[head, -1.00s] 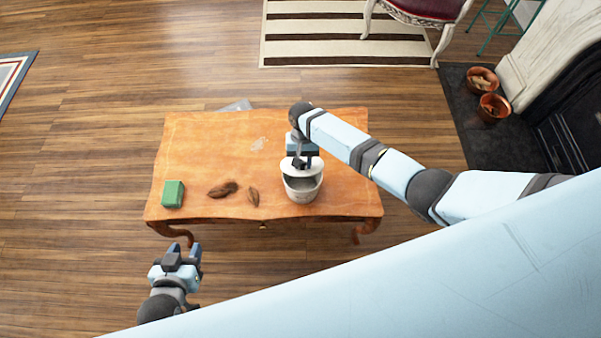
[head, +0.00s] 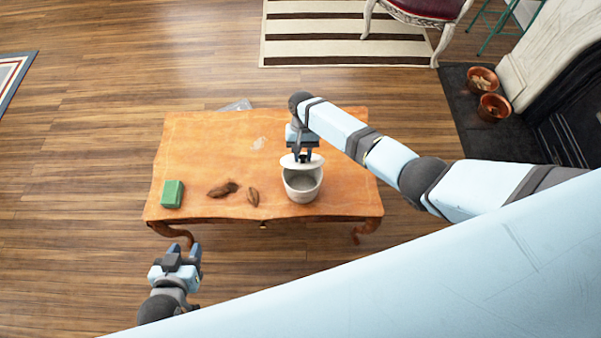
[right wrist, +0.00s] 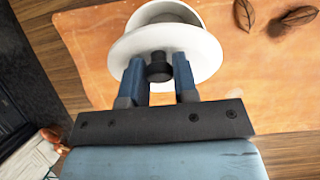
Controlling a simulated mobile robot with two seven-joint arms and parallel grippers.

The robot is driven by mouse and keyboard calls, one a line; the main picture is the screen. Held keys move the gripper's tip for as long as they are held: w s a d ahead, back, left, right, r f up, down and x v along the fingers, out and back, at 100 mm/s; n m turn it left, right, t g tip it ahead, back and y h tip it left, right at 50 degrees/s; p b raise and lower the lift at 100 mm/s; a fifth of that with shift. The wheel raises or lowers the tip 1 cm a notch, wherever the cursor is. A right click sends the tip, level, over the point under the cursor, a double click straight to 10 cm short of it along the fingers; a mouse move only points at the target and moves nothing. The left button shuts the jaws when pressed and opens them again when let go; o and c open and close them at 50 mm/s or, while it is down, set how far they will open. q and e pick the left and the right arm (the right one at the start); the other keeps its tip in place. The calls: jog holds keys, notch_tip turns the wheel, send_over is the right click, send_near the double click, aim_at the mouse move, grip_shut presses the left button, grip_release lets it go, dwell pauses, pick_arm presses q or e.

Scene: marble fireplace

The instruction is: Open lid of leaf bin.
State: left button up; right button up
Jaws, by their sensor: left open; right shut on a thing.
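The leaf bin (head: 302,189) is a small whitish tub standing on the wooden table, its mouth largely uncovered and its grey inside showing. Its white lid (head: 301,162) is at the far side of the mouth. In the right wrist view, the lid (right wrist: 125,52) shows with a dark knob (right wrist: 158,68), and part of the bin (right wrist: 193,40) lies beyond it. My right gripper (head: 303,157) is shut on the knob; its fingers (right wrist: 158,75) are on both sides of it. My left gripper (head: 185,250) is open and empty, in front of the table at the left.
On the table (head: 210,140) lie a green block (head: 172,194) and brown leaves (head: 222,190) left of the bin. Copper pots (head: 492,107) stand by the fireplace at right. The back left of the tabletop is mostly clear.

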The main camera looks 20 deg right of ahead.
jog(key=shift+w+d+r+b, duration=0.1)
jog(key=shift+w+r+b, duration=0.2)
jog(key=shift+w, duration=0.2)
jog(key=shift+w+d+r+g, duration=0.1)
jog(key=shift+w+r+g, duration=0.1)
jog(key=shift+g, duration=0.2)
jog(key=shift+w+d+g+b, duration=0.15)
jog(key=shift+w+g+b, duration=0.15)
jog(key=shift+w+b, duration=0.4)
jog(key=shift+r, duration=0.15)
jog(key=shift+w+r+y, duration=0.1)
jog(key=shift+r+y, duration=0.05)
jog(key=shift+y, duration=0.15)
jog(key=shift+d, duration=0.1)
